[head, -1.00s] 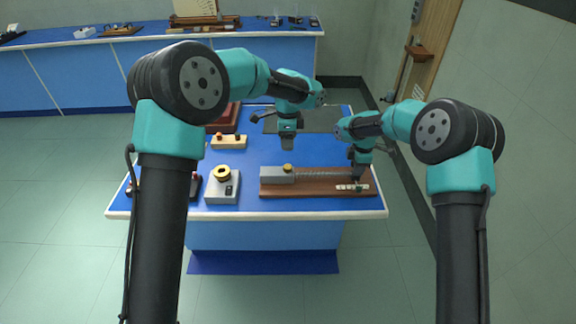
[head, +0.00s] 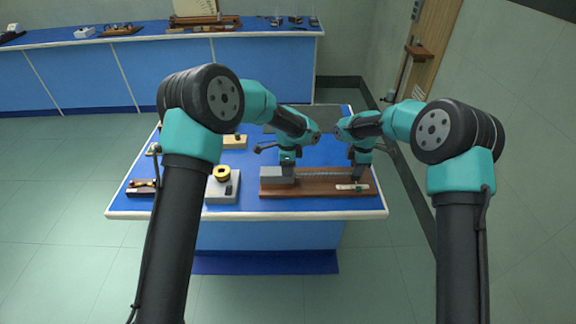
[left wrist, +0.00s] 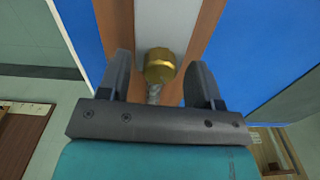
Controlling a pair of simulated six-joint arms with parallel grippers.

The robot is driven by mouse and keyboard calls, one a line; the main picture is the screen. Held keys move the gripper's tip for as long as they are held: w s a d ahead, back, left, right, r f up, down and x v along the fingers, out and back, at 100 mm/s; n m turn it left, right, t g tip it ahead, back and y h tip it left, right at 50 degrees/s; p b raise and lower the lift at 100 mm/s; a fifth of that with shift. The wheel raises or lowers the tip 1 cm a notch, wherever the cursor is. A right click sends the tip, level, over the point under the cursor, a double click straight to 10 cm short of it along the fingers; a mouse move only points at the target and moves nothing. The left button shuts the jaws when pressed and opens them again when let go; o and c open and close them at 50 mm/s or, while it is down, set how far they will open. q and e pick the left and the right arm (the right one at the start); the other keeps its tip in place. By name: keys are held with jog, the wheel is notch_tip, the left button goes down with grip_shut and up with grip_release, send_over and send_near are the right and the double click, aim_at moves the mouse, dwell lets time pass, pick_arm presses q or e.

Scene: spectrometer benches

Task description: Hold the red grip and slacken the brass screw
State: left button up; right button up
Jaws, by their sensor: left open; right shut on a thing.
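The brass screw (left wrist: 160,66) is a round gold knob on top of a grey block (head: 275,176), which stands at the left of a brown wooden board (head: 310,190). My left gripper (head: 287,162) is lowered over the block and hides the screw in the head view. In the left wrist view its open fingers (left wrist: 160,72) stand on either side of the screw, with a gap at each side. My right gripper (head: 358,176) is shut at the board's right end. The red grip cannot be made out; the fingers hide what they hold.
A metal rod or spring (head: 322,173) runs along the board between the grippers. A grey box with a yellow top (head: 222,174) stands to the left. Other small items lie farther left on the blue table (head: 255,203). A back bench (head: 70,85) is far off.

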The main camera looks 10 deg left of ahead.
pick_arm(q)
jog(key=c, duration=0.9)
jog(key=shift+n, duration=0.3)
jog(key=n, duration=0.9)
dwell(0.3)
dwell(0.4)
jog(key=o, duration=0.9)
